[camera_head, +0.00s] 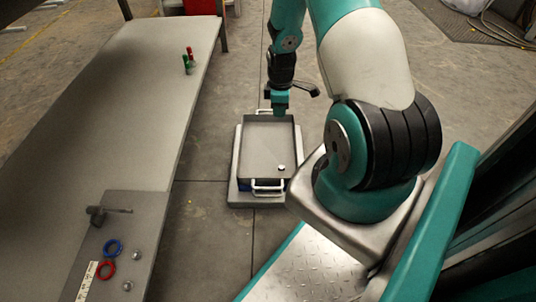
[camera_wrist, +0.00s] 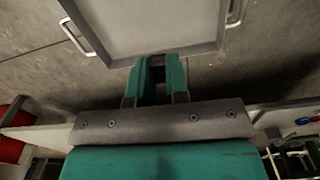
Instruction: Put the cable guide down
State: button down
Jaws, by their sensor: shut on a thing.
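My gripper (camera_head: 279,106) hangs over the far end of a grey tray with pale handles (camera_head: 266,122). In the wrist view its two teal fingers (camera_wrist: 160,75) point toward the tray's near wall (camera_wrist: 165,50), with a narrow gap between them. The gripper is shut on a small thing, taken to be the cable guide. Its shape is mostly hidden by the fingers and I cannot make it out. I cannot tell whether it touches the tray. A small silver piece (camera_head: 281,168) lies inside the tray near its front right.
A long grey table (camera_head: 120,120) runs along the left. The tray stands on a low grey base (camera_head: 233,190). Floor beside it is clear.

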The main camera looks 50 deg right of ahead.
jog(key=b, duration=0.8)
send_over(281, 156)
notch_tip(281, 156, down, 15)
jog(key=shift+f, duration=0.2)
jog(key=shift+w+f+b, duration=0.1)
jog(key=shift+f+b, duration=1.35)
jog(key=shift+f, duration=1.1)
jog(key=shift+f, duration=0.15)
jog(key=c, duration=1.1)
grip_release()
notch_tip(281, 156, up, 12)
jog(key=p, duration=0.7)
jog(key=shift+r+p, duration=0.2)
jog(key=shift+p, duration=0.2)
